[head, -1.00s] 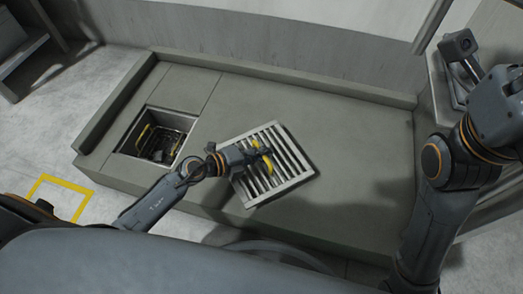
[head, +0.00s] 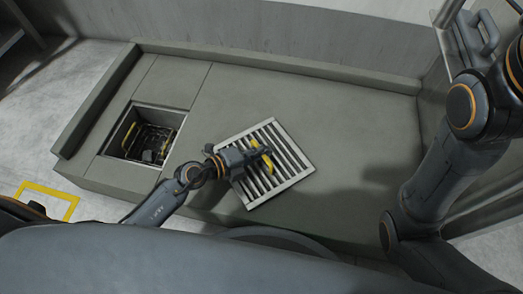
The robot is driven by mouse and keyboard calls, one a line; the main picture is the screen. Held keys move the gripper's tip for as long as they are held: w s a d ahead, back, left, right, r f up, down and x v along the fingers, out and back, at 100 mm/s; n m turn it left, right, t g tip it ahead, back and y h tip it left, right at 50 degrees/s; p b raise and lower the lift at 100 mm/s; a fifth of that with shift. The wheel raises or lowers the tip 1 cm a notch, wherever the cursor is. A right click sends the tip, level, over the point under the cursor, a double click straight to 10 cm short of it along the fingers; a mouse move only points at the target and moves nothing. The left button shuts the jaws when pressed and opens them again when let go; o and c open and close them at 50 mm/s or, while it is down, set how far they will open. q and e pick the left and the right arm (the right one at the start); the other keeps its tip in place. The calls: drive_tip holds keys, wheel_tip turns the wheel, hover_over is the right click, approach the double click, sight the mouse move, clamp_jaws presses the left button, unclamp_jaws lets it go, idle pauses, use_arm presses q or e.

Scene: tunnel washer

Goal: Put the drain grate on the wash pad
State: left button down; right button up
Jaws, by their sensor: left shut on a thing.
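The drain grate (head: 292,159) is a pale square frame with dark slots and a yellow handle at its middle. It shows over the middle of the grey wash pad (head: 345,120), turned at an angle. My left gripper (head: 262,158) is shut on the grate at its yellow handle. I cannot tell whether the grate rests on the pad or hangs just above it. My right arm stands at the right edge, and its gripper is out of the picture or hidden.
A square open pit (head: 149,134) with dark and yellow parts inside lies at the left of the pad. A raised kerb (head: 100,97) runs along the pad's left edge. A yellow floor marking (head: 48,195) is at lower left. The pad's right part is clear.

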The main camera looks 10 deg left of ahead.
use_arm(q)
drive_tip(key=shift+r, duration=0.1)
drive_tip(key=c, duration=1.8)
unclamp_jaws()
drive_tip(key=shift+f, duration=0.25)
drive_tip(key=shift+c, duration=0.2)
drive_tip(key=o, duration=0.5)
drive_tip(key=shift+c, duration=0.2)
drive_tip(key=shift+r, duration=0.1)
